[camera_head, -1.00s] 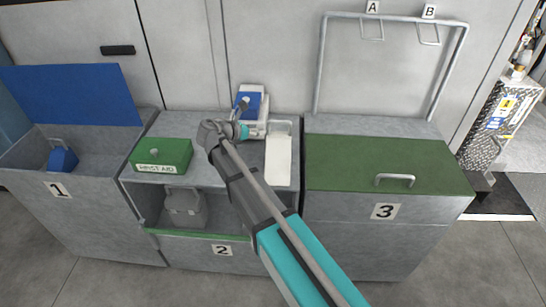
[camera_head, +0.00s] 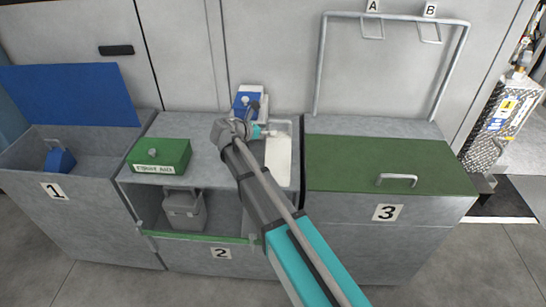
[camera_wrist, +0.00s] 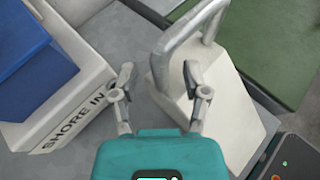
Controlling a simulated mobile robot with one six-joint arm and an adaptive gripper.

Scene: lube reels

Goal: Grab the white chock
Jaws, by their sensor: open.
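The white chock (camera_head: 278,158) lies on top of the middle cabinet marked 2, on its right side. In the wrist view the white chock (camera_wrist: 235,115) is a pale wedge-like block with a grey bar handle (camera_wrist: 180,38) at its upper end. My gripper (camera_head: 275,132) is beside the chock's handle end in the head view. In the wrist view my gripper (camera_wrist: 160,78) is open. Its right finger overlaps the chock in the picture; its left finger is over grey surface. I cannot tell whether it touches.
A white box with a blue top (camera_head: 246,100), marked SHORE IN, stands behind and left of my gripper. A green first aid box (camera_head: 160,155) sits left. A grey chock (camera_head: 184,208) is inside cabinet 2; a blue chock (camera_head: 60,158) is in open bin 1. Green-lidded cabinet 3 (camera_head: 350,165) stands right.

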